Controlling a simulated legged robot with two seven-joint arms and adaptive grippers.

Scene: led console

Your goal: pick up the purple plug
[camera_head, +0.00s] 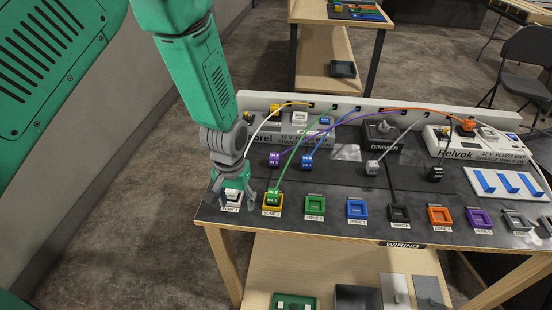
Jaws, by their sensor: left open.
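The purple plug (274,160) stands on the dark console top, left of the middle, with a purple cable (345,119) arching near it toward the back. My left gripper (233,193) is open at the front left corner of the console. It is to the left of and nearer than the purple plug, apart from it. Its fingers are around or just above a white plug (232,198) at the leftmost socket; I cannot tell whether they touch it. My right gripper is out of view.
A green plug (273,196) sits at the yellow socket, close to my left gripper's right. A blue plug (307,162) and a grey plug (372,167) stand further right. A purple socket (479,218) is in the front row. Loose cables arch over the console top.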

